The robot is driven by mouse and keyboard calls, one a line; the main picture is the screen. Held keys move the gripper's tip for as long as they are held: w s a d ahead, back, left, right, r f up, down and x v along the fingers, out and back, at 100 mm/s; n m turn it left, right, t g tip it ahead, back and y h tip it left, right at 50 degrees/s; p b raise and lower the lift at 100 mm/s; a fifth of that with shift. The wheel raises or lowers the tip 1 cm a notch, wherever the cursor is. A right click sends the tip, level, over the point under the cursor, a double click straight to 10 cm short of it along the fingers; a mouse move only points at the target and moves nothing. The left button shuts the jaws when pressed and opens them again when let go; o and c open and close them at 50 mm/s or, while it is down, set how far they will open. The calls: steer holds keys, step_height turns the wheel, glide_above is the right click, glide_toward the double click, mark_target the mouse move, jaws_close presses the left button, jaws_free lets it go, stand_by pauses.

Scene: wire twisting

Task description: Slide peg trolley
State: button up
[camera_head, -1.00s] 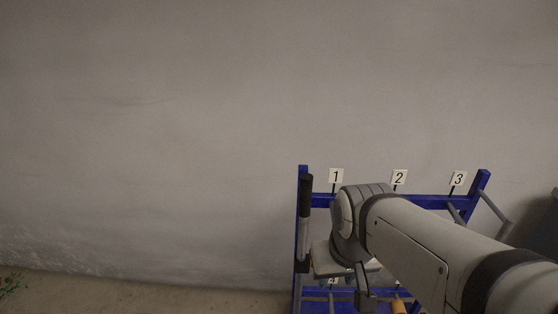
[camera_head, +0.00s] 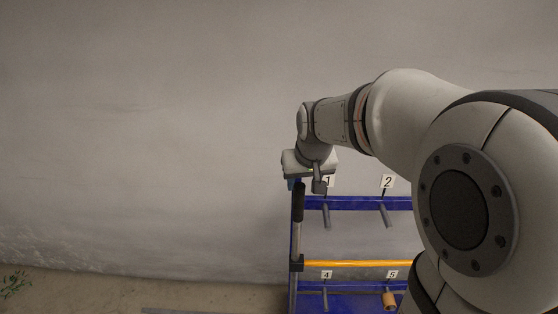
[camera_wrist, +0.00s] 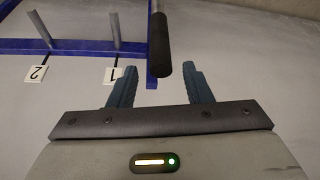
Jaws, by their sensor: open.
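The peg trolley is a blue frame (camera_head: 350,203) standing near the wall, with grey pegs under number cards. Its left side has an upright grey bar with a black handle (camera_head: 298,206), which also shows in the wrist view (camera_wrist: 160,48). My gripper (camera_wrist: 160,84) is open and empty at the top of the handle.
An orange bar (camera_head: 350,264) crosses the trolley lower down. A tan roll (camera_head: 389,301) sits by card 5. My arm hides the trolley's right part. The wall (camera_head: 150,120) is close behind, and the floor (camera_head: 100,292) to the left is mostly clear.

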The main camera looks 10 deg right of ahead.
mark_target(299, 193)
steer(key=shift+w, duration=0.45)
steer(key=x, duration=0.7)
steer(key=shift+w+f+p, duration=0.1)
steer(key=shift+f+p, duration=0.15)
steer(key=shift+p, duration=0.15)
steer(key=shift+c, duration=0.5)
jaws_close()
